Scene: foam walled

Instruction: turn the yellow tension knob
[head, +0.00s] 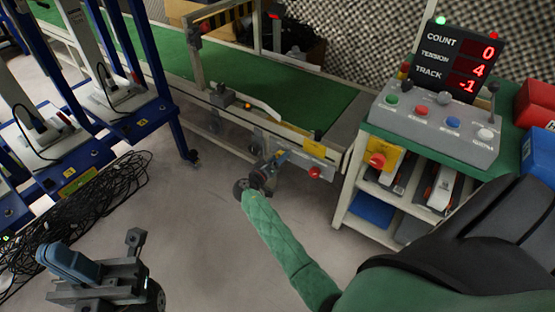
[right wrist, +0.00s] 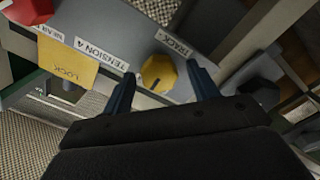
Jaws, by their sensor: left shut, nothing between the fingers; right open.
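The yellow tension knob (right wrist: 158,73) sits on a grey panel in the right wrist view, beside a label reading TENSION 4. My right gripper (right wrist: 161,70) is open, with one blue finger to each side of the knob in that view. I cannot tell whether the fingers touch it. In the head view my right gripper (head: 281,158) is at the conveyor's end, and the knob cannot be made out there. My left gripper (head: 70,264) is shut and empty over the floor at lower left. The display (head: 459,62) reads COUNT 0, TENSION 4, TRACK -1.
A yellow LOCK tag (right wrist: 67,64) and a TRACK label (right wrist: 174,43) flank the knob. A red button (head: 315,172) is on the conveyor (head: 290,92) frame. A control box (head: 435,122) stands on the cart at right. Cables (head: 85,215) lie on the floor at left.

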